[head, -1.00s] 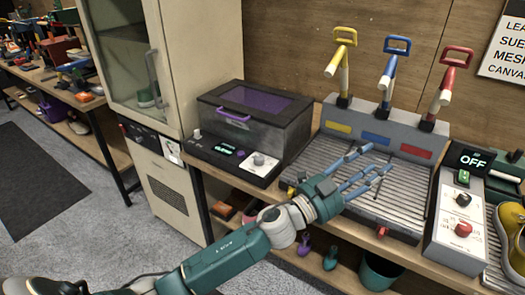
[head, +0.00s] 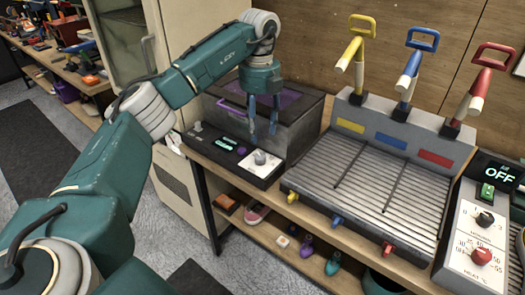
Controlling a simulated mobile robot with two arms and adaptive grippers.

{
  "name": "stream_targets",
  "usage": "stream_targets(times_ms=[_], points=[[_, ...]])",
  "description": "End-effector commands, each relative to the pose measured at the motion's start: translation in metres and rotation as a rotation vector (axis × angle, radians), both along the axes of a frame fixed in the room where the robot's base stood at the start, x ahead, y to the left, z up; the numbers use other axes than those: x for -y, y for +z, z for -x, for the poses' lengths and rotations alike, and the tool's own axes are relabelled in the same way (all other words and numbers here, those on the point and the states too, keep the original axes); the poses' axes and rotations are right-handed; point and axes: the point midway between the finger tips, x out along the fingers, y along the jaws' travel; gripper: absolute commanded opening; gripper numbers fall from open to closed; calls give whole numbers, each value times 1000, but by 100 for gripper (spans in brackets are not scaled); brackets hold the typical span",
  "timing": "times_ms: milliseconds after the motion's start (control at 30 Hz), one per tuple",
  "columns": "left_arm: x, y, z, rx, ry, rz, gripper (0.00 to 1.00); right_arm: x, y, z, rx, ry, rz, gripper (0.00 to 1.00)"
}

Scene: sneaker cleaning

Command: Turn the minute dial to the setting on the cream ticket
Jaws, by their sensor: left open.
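A grey dial (head: 260,158) sits on a white plate at the right end of the black control panel (head: 228,150), in front of a dark box with a purple lid window (head: 300,101). A second dial, black (head: 485,219), is on the white control box at the right, above a red dial marked HEAT °C (head: 481,256). My left gripper (head: 263,132) points down, open and empty, a little above the grey dial, its fingers in front of the box. I cannot pick out the cream ticket for sure. My right gripper is not in view.
A slatted wash tray (head: 360,190) with yellow, blue and red handles (head: 412,68) behind it fills the middle of the bench. A display (head: 498,172) at the right reads OFF. A shelf below (head: 268,232) holds shoes. A cream cabinet (head: 182,185) stands left, partly behind my arm.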

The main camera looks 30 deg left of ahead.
Motion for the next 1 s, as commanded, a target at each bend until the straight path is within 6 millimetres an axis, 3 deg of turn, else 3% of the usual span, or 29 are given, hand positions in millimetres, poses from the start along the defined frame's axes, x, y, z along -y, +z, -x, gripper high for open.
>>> stream_targets(times_ms=[233, 500, 700, 933, 1000], points=[[0, -45, 1, -4, -2, 0, 46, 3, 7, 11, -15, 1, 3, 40], [1, -87, 0, 1, -4, 2, 46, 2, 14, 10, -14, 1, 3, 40], [1, -100, 0, 2, -5, 2, 46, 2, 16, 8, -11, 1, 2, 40], [1, -101, 0, 3, -5, 2, 46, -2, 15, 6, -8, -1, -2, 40], [2, -101, 0, 3, -5, 2, 36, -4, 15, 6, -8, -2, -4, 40]])
